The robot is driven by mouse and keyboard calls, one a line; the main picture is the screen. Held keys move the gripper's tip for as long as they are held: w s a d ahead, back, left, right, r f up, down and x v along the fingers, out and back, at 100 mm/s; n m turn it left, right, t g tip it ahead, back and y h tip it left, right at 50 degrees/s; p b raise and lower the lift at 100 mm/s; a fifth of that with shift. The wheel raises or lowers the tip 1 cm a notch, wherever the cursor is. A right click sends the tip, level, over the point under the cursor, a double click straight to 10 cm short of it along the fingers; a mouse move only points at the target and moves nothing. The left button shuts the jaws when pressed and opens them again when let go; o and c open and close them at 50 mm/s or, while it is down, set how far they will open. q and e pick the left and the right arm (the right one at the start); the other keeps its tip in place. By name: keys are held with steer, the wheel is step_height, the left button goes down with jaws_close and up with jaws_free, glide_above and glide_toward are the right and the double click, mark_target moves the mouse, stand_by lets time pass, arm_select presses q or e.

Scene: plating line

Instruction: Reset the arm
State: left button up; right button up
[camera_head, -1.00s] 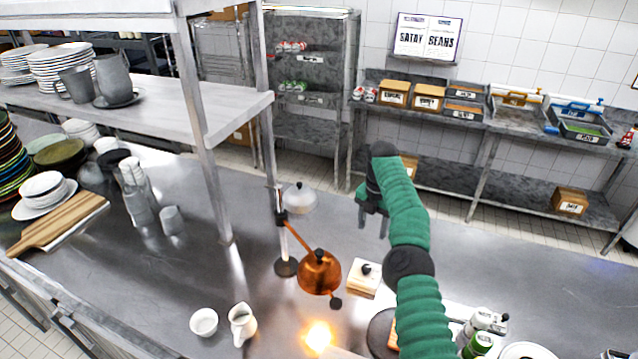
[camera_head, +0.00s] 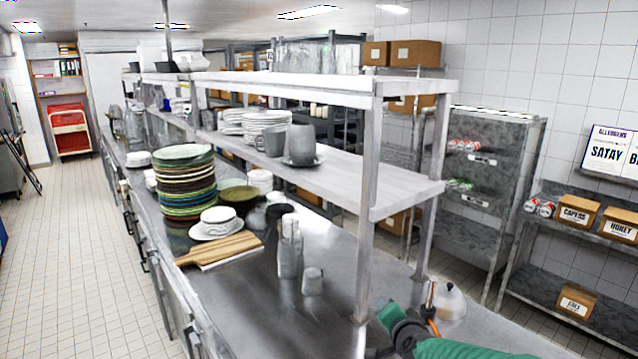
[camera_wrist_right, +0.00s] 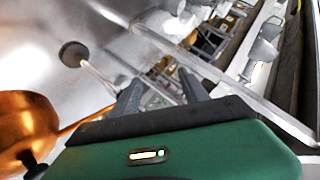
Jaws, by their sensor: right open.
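My right arm, green with dark joints, comes in at the lower right of the head view. Its gripper (camera_wrist_right: 160,90) shows in the right wrist view, with two dark fingers apart and nothing between them. It is above the steel counter (camera_head: 255,320). My left gripper is in neither view.
The steel shelf (camera_head: 345,180) stands over the counter. Stacked plates (camera_head: 186,190), a wooden board (camera_head: 220,250) and a metal cup (camera_head: 312,282) stand to the left.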

steer(key=s+d+f+n+g, duration=0.1)
steer(key=s+f+n+g, duration=0.2)
steer(key=s+f, duration=0.3)
steer(key=s+d+f+n+g+b, duration=0.1)
steer(key=s+f+n+g, duration=0.2)
steer(key=s, duration=1.3)
steer(key=s+d+f+n+g+b, duration=0.1)
steer(key=s+f+n+g, duration=0.2)
steer(key=s+f, duration=0.6)
steer(key=shift+s+n+g, duration=0.3)
steer(key=shift+s+n, duration=0.2)
steer(key=shift+s, duration=0.6)
